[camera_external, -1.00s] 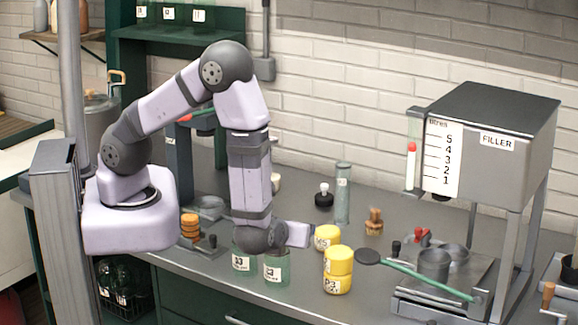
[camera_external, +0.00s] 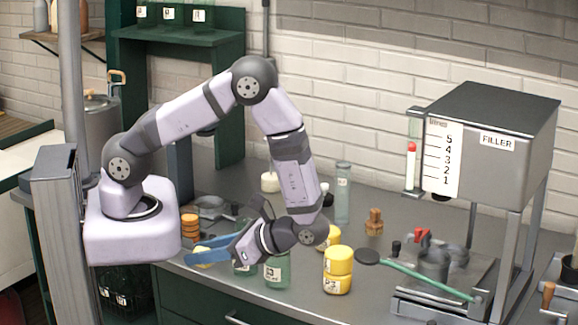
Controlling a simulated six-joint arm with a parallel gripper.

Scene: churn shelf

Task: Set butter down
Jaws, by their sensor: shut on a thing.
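My gripper (camera_external: 197,254) has blue fingers that point left, low over the front left part of the bench, beside my base. It is shut on a small yellow piece, which I take to be the butter (camera_external: 205,260). The fingers partly cover it. I cannot tell whether the butter touches the bench top (camera_external: 312,292) or hangs just above it.
Behind the gripper stands an orange stack (camera_external: 190,224). Green glass jars (camera_external: 277,270) stand under my wrist. Yellow tubs (camera_external: 337,268) stand right of them. A filler (camera_external: 490,140), a green-handled tool (camera_external: 425,275) and a wooden piece (camera_external: 374,222) are further right.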

